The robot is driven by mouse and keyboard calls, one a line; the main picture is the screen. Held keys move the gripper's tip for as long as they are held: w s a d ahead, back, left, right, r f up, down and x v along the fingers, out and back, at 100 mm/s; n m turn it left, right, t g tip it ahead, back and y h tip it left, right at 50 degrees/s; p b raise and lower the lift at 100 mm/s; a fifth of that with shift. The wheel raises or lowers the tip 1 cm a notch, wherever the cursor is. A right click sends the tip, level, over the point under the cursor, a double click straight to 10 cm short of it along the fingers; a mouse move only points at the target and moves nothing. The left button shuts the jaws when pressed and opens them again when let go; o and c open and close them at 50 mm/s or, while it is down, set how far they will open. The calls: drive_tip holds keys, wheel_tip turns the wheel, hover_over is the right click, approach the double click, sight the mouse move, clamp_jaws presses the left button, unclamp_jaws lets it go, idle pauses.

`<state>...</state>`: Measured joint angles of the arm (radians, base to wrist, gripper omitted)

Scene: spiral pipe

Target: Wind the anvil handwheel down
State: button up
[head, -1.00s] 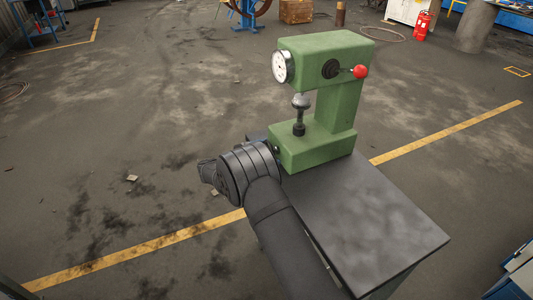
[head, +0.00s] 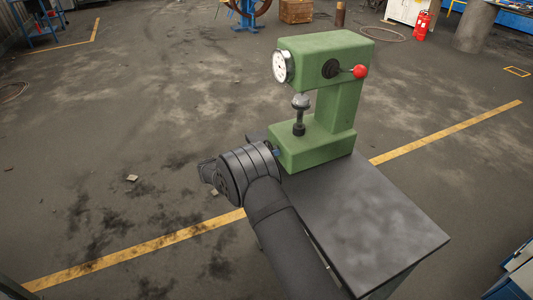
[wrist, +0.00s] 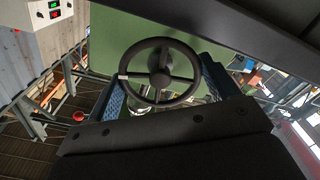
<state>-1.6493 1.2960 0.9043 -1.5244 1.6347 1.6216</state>
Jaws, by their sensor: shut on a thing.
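The green machine (head: 318,62) stands on a dark bench top. Its round dial (head: 283,66) faces left. A grey piece and a dark post (head: 299,129) sit between its upper head and base; I cannot tell a gap between them. The black spoked handwheel (wrist: 160,76) shows in the wrist view against a green face. My gripper (wrist: 163,88) is shut on the handwheel, with blue fingers on its left and right sides. In the head view my wrist hides the handwheel and most of my gripper; a bit of blue shows beside the base.
The dark bench top (head: 365,230) is bare right of my arm. A red-knobbed lever (head: 360,71) sticks out of the machine's head. The floor to the left is open. A red extinguisher (head: 421,26) stands far back.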

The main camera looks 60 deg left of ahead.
drive_tip(key=shift+n, duration=0.6)
drive_tip(key=o, duration=0.9)
drive_tip(key=shift+o, duration=0.2)
